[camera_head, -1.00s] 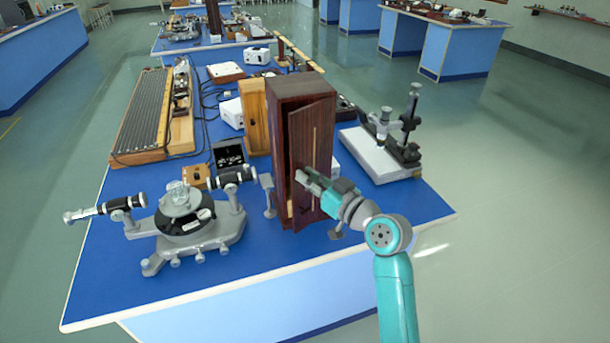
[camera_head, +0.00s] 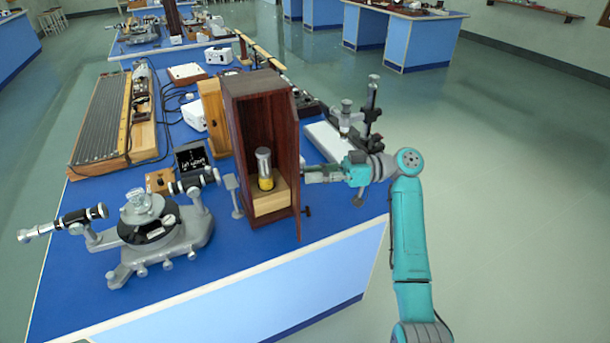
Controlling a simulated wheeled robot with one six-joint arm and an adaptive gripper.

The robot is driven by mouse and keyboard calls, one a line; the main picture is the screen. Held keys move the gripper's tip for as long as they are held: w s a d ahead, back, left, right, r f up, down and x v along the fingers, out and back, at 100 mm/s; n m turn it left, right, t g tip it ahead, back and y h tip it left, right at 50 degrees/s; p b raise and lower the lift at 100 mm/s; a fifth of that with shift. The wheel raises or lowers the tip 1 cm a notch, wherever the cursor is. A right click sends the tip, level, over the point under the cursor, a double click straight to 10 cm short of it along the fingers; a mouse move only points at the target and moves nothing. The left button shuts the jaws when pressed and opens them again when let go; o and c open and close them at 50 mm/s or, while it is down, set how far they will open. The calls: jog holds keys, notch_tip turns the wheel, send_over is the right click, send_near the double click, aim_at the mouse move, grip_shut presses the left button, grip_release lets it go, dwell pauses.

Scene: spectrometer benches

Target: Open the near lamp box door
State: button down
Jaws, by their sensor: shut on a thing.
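The near lamp box (camera_head: 232,140) is a tall dark reddish-brown wooden case on the blue bench. Its door (camera_head: 296,180) stands well open, swung out on the right side and seen at a steep angle. Inside, a silver and yellow lamp (camera_head: 265,168) stands upright on a pale wooden block (camera_head: 272,201). My gripper (camera_head: 306,174) is at the outer side of the door, reaching in from the right, and is shut on part of the door. The door hides the exact spot it grips.
A spectrometer (camera_head: 145,220) stands on the bench to the left of the box. A microscope-like stand (camera_head: 362,118) with a white base is behind my gripper. A lighter wooden box (camera_head: 213,118) stands behind the lamp box. Open floor lies to the right.

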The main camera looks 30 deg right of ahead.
jog(key=shift+w+d+n+g+y, duration=0.1)
jog(key=shift+d+n+g+y, duration=0.1)
jog(key=shift+d+n+g, duration=0.7)
jog(key=shift+w+d+n+g+y, duration=0.15)
jog(key=shift+d+n+g, duration=0.45)
jog(key=shift+g, duration=0.6)
jog(key=shift+f, duration=0.1)
jog(key=c, duration=1.1)
grip_release()
notch_tip(320, 180, up, 10)
jog(key=shift+r, duration=0.1)
